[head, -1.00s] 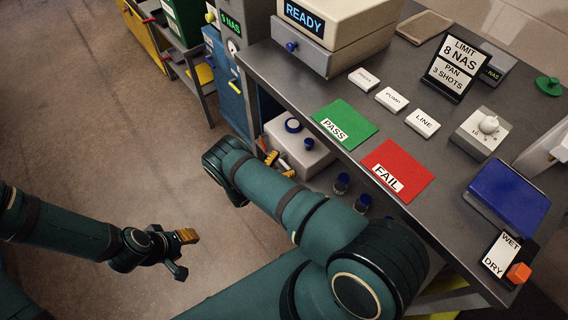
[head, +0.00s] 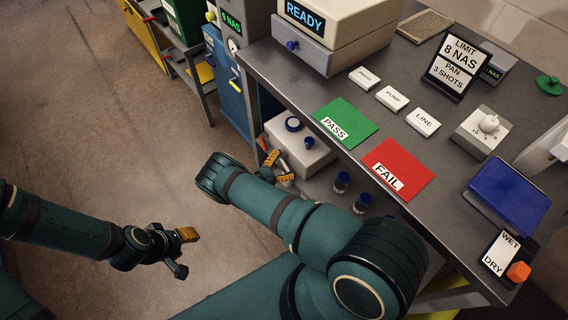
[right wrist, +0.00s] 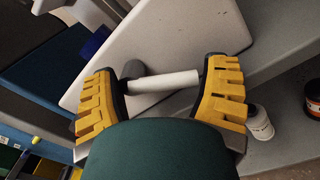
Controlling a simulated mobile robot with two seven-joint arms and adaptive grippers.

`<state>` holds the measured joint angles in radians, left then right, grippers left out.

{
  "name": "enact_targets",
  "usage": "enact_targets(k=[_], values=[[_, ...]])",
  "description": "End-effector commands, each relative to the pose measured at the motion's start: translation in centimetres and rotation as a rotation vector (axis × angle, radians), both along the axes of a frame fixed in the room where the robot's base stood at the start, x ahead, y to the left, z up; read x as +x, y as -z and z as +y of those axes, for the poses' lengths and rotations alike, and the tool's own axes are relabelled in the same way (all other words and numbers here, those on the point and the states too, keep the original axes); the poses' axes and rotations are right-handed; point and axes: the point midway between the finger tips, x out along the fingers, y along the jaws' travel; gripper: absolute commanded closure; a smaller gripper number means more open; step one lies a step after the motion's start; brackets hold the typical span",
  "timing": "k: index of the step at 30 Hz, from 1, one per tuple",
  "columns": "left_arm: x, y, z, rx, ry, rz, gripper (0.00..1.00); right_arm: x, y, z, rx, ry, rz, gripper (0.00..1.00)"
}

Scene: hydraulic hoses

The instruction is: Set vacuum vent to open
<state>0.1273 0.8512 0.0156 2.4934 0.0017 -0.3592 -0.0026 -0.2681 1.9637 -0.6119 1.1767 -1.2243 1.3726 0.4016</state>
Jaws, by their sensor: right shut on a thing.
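A pale box (head: 283,156) with blue knobs stands under the bench in the head view. Its pale casing (right wrist: 180,35) fills the upper middle of the right wrist view. My right gripper (head: 276,169) is at the box's near left side. In the right wrist view its yellow fingers (right wrist: 163,98) stand either side of a white bar with a dark end, the vent lever (right wrist: 165,82), and are shut on it. Part of the lever is hidden by the gripper. No open or shut label for the vent is readable. My left gripper (head: 187,253) is open and empty over the floor.
The grey bench (head: 330,92) overhangs the box. A blue cabinet (head: 229,85) stands to the left. The floor at left is clear.

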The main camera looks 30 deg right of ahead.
Motion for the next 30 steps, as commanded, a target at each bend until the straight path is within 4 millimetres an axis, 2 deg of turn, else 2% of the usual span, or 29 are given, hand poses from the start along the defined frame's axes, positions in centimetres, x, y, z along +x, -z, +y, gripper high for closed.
enact_targets(k=[1, 19, 20, 21, 26, 30], values=[[0.0, 0.0, 0.0, 0.0, 0.0, 0.0, 0.56, -0.6, 0.5, -0.3, 0.006, 0.012, -0.012, 0.59], [0.0, 0.1, 0.0, 0.0, 0.0, 0.0, 0.56, -0.6, 1.0, -0.1, 0.023, 0.014, -0.054, 0.58], [0.0, 0.1, 0.0, 0.0, 0.0, 0.0, 0.56, -0.6, 1.0, -0.1, 0.024, 0.013, -0.054, 0.13], [0.0, 0.1, 0.0, 0.0, 0.0, 0.0, 0.56, -0.6, 1.0, -0.1, 0.024, 0.013, -0.054, 0.0], [0.0, 0.1, 0.0, 0.0, 0.0, 0.0, 0.56, -0.6, 1.0, 0.0, 0.025, 0.013, -0.054, 0.0], [0.0, 0.1, 0.0, 0.0, 0.0, 0.0, 0.56, -0.7, 1.0, 0.9, 0.023, 0.01, -0.055, 0.0]])
